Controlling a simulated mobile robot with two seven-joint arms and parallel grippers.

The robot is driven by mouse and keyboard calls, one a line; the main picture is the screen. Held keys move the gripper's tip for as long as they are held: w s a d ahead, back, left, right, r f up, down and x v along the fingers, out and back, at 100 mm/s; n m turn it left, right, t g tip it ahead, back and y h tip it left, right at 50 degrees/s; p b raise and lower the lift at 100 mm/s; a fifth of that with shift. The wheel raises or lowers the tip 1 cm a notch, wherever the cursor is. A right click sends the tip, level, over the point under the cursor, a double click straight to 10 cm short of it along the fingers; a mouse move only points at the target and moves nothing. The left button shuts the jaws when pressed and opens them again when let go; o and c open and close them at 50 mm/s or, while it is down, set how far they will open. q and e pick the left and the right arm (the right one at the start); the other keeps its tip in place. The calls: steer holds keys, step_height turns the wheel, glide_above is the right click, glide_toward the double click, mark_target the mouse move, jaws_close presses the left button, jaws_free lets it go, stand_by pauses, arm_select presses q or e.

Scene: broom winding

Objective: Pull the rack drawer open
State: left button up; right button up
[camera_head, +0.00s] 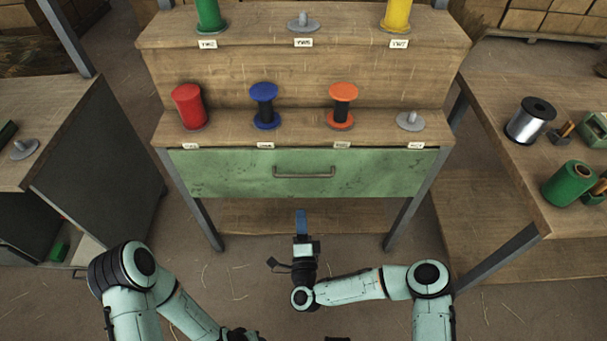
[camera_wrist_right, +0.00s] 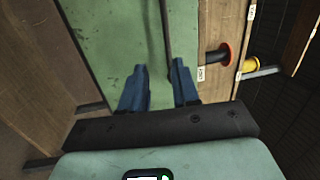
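The green drawer front (camera_head: 235,174) sits flush in the wooden rack (camera_head: 290,68), under its lower shelf. Its grey bar handle (camera_head: 304,172) is in the middle of the front. My right gripper (camera_head: 301,212) is below and in front of the drawer, apart from the handle. In the right wrist view its blue fingers (camera_wrist_right: 159,82) are spread with nothing between them. The handle (camera_wrist_right: 166,40) shows ahead of them, nearer the right finger. My left gripper (camera_head: 240,335) is only partly in view at the bottom edge; its fingers are hidden.
Red (camera_head: 189,106), blue (camera_head: 265,105) and orange (camera_head: 342,105) spools stand on the lower shelf. A table (camera_head: 500,180) with a silver spool (camera_head: 531,121) stands at right, a dark cabinet (camera_head: 95,150) at left. The floor before the drawer is clear apart from my arms.

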mark_target(304, 177)
steer(key=shift+m+h, duration=0.5)
steer(key=shift+m, duration=0.1)
steer(key=w+r, duration=0.1)
steer(key=w, duration=0.3)
steer(key=w+r+b, duration=0.1)
steer(key=w, duration=0.4)
steer(key=w+r+b, duration=0.1)
steer(key=w, duration=0.3)
steer(key=shift+w+d+r, duration=0.2)
steer(key=shift+w+d, duration=0.1)
steer(key=shift+d, duration=0.1)
arm_select(q)
steer(key=shift+t+y, duration=0.3)
steer(key=shift+t, duration=0.3)
steer(key=w+f, duration=0.1)
steer(key=w+a+f, duration=0.1)
steer(key=w+f, duration=0.1)
steer(key=shift+w+a, duration=0.35)
steer(key=shift+a, duration=0.05)
arm_select(e)
jaws_close()
